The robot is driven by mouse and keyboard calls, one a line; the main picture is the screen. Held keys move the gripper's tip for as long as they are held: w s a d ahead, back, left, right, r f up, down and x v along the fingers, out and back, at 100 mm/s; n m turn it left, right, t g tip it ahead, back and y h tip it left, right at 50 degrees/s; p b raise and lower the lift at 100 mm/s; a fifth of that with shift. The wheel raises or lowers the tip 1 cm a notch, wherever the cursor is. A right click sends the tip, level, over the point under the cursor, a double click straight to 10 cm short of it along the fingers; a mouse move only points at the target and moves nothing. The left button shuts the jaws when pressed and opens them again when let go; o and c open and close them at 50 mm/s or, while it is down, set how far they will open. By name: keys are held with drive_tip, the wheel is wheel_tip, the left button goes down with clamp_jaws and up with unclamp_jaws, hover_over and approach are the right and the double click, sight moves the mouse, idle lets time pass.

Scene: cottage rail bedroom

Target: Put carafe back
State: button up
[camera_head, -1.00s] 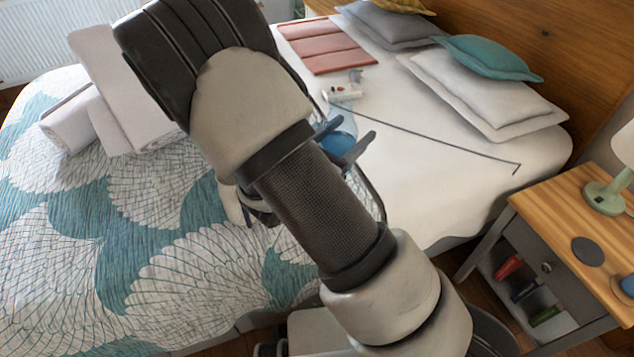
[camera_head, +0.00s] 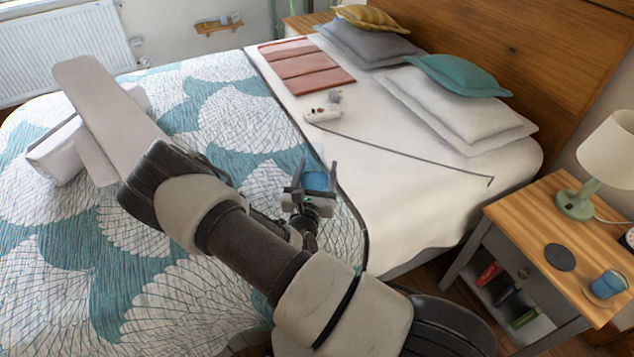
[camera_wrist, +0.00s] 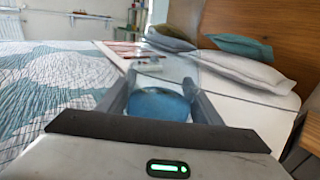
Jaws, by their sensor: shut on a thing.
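The carafe (camera_head: 315,181) is clear glass with blue in its lower part. My gripper (camera_head: 307,177) is shut on it and holds it over the bed, by the edge between the patterned quilt and the white sheet. In the wrist view the carafe (camera_wrist: 158,103) stands between the two fingers (camera_wrist: 160,105), its clear upper part faint against the bed. The nightstand (camera_head: 530,217) is at the right, apart from the carafe. A dark round coaster (camera_head: 560,257) lies bare on its top.
On the nightstand, a green lamp (camera_head: 577,203) stands behind the coaster and a blue cup (camera_head: 607,284) in front to the right. A white power strip (camera_head: 322,115) with a dark cable lies on the bed.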

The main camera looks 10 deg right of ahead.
drive_tip(key=shift+f+b, duration=0.5)
drive_tip(key=shift+f, duration=1.3)
drive_tip(key=shift+f, duration=0.1)
drive_tip(key=o, duration=1.7)
drive_tip(key=shift+f, duration=0.15)
drive_tip(key=shift+s+a+r, duration=0.1)
drive_tip(key=shift+s+r, duration=0.05)
drive_tip(key=shift+r, duration=0.05)
drive_tip(key=p+v, duration=0.1)
drive_tip(key=v, duration=1)
drive_tip(key=shift+s+a, duration=0.1)
drive_tip(key=shift+s, duration=0.3)
